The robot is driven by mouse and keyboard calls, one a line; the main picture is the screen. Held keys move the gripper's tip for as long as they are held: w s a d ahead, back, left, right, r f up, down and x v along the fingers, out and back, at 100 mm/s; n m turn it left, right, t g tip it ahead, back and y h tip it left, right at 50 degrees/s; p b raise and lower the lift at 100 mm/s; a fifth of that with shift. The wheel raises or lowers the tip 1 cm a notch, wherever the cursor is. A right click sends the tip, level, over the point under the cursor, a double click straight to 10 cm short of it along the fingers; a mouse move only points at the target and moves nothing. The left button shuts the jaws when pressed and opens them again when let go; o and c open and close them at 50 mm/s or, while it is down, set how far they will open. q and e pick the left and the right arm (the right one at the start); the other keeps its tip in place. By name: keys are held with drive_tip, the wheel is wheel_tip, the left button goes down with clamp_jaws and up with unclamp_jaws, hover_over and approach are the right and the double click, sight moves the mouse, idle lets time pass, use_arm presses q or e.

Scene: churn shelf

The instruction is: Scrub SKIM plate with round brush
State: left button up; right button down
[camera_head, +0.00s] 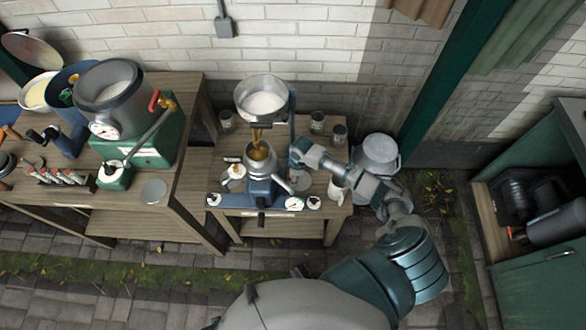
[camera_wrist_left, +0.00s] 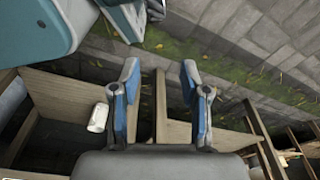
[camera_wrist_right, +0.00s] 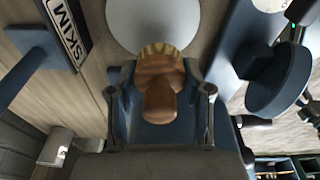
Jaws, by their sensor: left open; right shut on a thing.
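In the right wrist view my right gripper (camera_wrist_right: 160,95) is shut on the round brush (camera_wrist_right: 160,82), by its brown wooden handle. The pale bristle end overlaps the lower edge of a light grey disc (camera_wrist_right: 150,18); I cannot tell whether they touch. A dark sign reading SKIM (camera_wrist_right: 66,28) stands to the left of the disc. In the head view my right gripper (camera_head: 303,152) is over the right part of the low bench, beside the separator (camera_head: 262,160); the brush is not clear there. In the left wrist view my left gripper (camera_wrist_left: 160,85) is open and empty.
The low wooden bench (camera_head: 282,226) carries the separator with a steel bowl (camera_head: 263,100) above it. A higher table (camera_head: 140,225) with a green churn machine (camera_head: 150,150) stands left. A milk can (camera_head: 377,153) stands right, and a green cabinet (camera_head: 545,275) is far right.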

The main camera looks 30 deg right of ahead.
drive_tip(key=shift+a+r+p, duration=0.25)
drive_tip(key=shift+r+p, duration=0.45)
drive_tip(key=shift+r, duration=0.15)
drive_tip(key=shift+d+r+p, duration=0.2)
drive_tip(key=shift+r+p, duration=0.4)
drive_tip(key=shift+p, duration=0.1)
drive_tip(key=shift+a+r+p, duration=0.15)
drive_tip(key=shift+r+p, duration=0.55)
use_arm(q)
drive_tip(key=s+a+f, duration=0.1)
drive_tip(key=s+f, duration=0.1)
drive_tip(key=s, duration=0.5)
drive_tip(key=s+f+p, duration=0.1)
drive_tip(key=s+f, duration=0.2)
drive_tip(key=s, duration=0.4)
drive_tip(key=shift+s+a+f+g, duration=0.25)
drive_tip(key=shift+a+g, duration=0.1)
drive_tip(key=shift+g, duration=0.05)
use_arm(e)
drive_tip(key=shift+r, duration=0.6)
